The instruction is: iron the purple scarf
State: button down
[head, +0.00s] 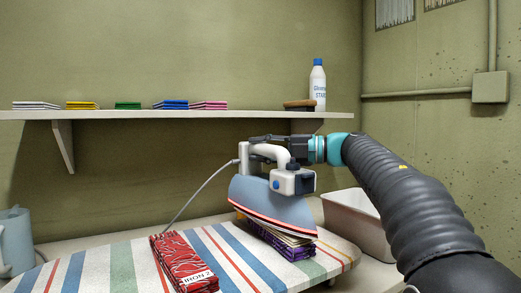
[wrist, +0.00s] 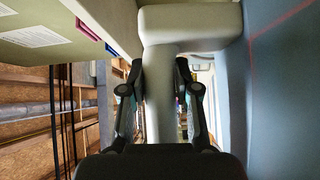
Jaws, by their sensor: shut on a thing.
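My gripper (head: 272,140) is shut on the white handle of an iron (head: 270,203) with a blue-grey body. In the wrist view, my gripper's two fingers (wrist: 160,112) stand on either side of the pale handle (wrist: 160,60). The iron is tilted, its red-edged lower side just over a folded purple patterned cloth (head: 291,248). Whether they touch I cannot tell. The purple cloth lies on the striped ironing board (head: 120,262), with yellowish and dark layers above it. The iron hides its top and left side.
A red patterned folded cloth (head: 184,262) with a label lies on the board, left of the iron. A pale bin (head: 358,222) stands behind right. A shelf (head: 230,115) holds folded cloths, a brush (head: 299,105) and a bottle (head: 317,85). A blue-grey jug (head: 15,240) stands left.

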jog(key=shift+f, duration=0.3)
dwell(1.6)
jog(key=shift+w+a+p, duration=0.55)
jog(key=shift+w+p, duration=0.15)
jog(key=shift+w, duration=0.1)
dwell(0.8)
jog(key=shift+s+d+b, duration=0.4)
jog(key=shift+s+d, duration=0.1)
jog(key=shift+s, duration=0.25)
jog(key=shift+s+d+b, duration=0.35)
jog(key=shift+s+d, duration=0.15)
jog(key=shift+s, duration=0.25)
dwell(0.8)
jog(key=shift+w+a+p, duration=0.45)
jog(key=shift+w+p, duration=0.2)
jog(key=shift+p, duration=0.05)
dwell(1.4)
